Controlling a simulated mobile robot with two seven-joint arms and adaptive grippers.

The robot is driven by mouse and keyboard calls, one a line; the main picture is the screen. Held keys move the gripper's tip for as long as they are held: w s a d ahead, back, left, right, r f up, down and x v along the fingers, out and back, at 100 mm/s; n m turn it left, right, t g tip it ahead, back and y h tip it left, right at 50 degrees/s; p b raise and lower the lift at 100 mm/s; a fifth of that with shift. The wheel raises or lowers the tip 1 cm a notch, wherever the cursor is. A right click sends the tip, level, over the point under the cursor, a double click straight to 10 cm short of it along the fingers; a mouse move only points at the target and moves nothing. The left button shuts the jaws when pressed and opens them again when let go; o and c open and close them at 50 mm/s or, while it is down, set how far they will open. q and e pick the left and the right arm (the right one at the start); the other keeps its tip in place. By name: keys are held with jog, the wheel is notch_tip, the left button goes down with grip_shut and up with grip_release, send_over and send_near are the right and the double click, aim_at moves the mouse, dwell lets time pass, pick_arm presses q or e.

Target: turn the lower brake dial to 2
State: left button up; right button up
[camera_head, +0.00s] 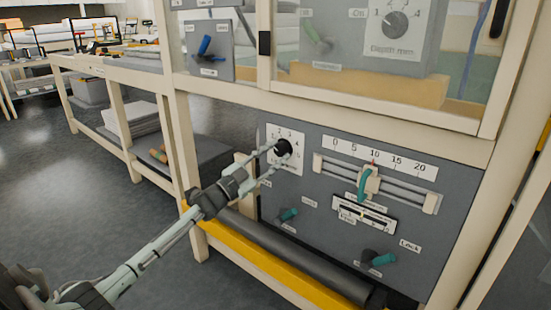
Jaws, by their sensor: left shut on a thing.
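The lower brake dial (283,147) is a black round knob on a white numbered plate at the upper left of the lower grey panel. My left gripper (279,154) reaches in from the left and is shut on this dial, with its fingers on either side of it. Numbers show along the plate's top, but the dial's pointer is too small and covered to read. My right gripper is not in view.
Right of the dial is a slider (369,181) on a 0 to 20 scale. Teal levers (288,214) (382,259) sit below. Another dial (395,24) is on the upper panel, behind a cream frame. A dark roller (290,254) and yellow bar (262,262) run along the front.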

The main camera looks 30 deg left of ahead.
pick_arm(q)
jog(key=m+g+h, duration=0.1)
jog(key=m, duration=0.2)
jog(key=shift+a+r+m, duration=0.1)
jog(key=shift+a+m, duration=0.05)
jog(key=shift+m, duration=0.25)
jog(key=m+g, duration=0.1)
jog(key=m, duration=0.2)
jog(key=shift+r+h, duration=0.1)
jog(key=shift+h, duration=0.3)
jog(key=shift+m+g, duration=0.4)
jog(key=shift+m, duration=0.1)
jog(key=shift+r+m+g, duration=0.1)
jog(key=shift+m+g, duration=0.2)
jog(key=shift+m, duration=0.4)
jog(key=shift+a+m+p, duration=0.1)
jog(key=shift+m+p, duration=0.25)
jog(key=shift+m, duration=0.25)
jog(key=shift+g, duration=0.3)
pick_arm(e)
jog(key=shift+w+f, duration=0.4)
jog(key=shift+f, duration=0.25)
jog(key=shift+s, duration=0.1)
pick_arm(q)
jog(key=o, duration=1.1)
